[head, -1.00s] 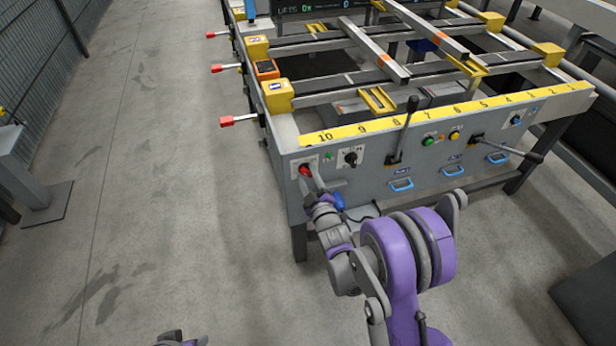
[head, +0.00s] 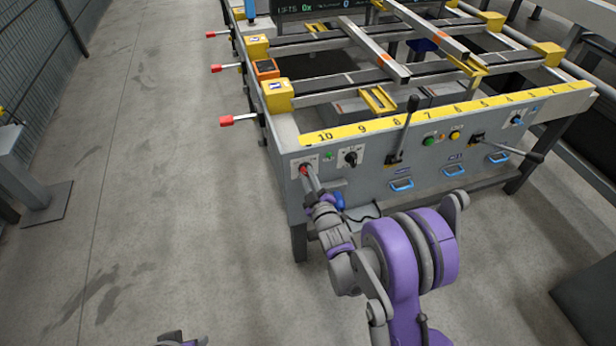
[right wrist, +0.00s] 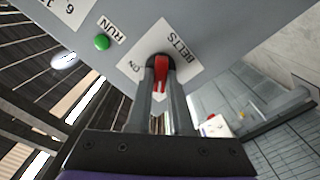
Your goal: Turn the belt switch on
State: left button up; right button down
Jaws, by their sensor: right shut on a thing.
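The belt switch (right wrist: 161,70) is a red lever on a white plate marked BELTS and ON, on the grey front panel. In the head view the red switch (head: 304,170) sits at the panel's left end, partly covered by my gripper. My right gripper (right wrist: 160,92) is shut on the red lever, with one finger on each side of it. In the head view the right gripper (head: 309,178) reaches up to the panel from below. Only a bit of my left arm shows at the bottom edge; its fingers are not visible.
A green RUN light (right wrist: 102,42) is beside the switch plate. A black rotary knob (head: 351,158), a tall black lever (head: 404,130), green and yellow buttons and blue handles line the panel to the right. Red-tipped levers (head: 236,119) stick out left. The floor at left is clear.

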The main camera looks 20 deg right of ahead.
jog(key=shift+d+m+b, duration=0.15)
jog(key=shift+m+b, duration=1)
jog(key=shift+m, duration=3.2)
jog(key=shift+d+m+b, duration=0.15)
jog(key=shift+m+b, duration=1)
jog(key=shift+m, duration=3.2)
jog(key=c, duration=0.8)
grip_release()
jog(key=s, duration=1.1)
jog(key=shift+d+p, duration=0.2)
jog(key=shift+p, duration=0.15)
jog(key=shift+w, duration=0.1)
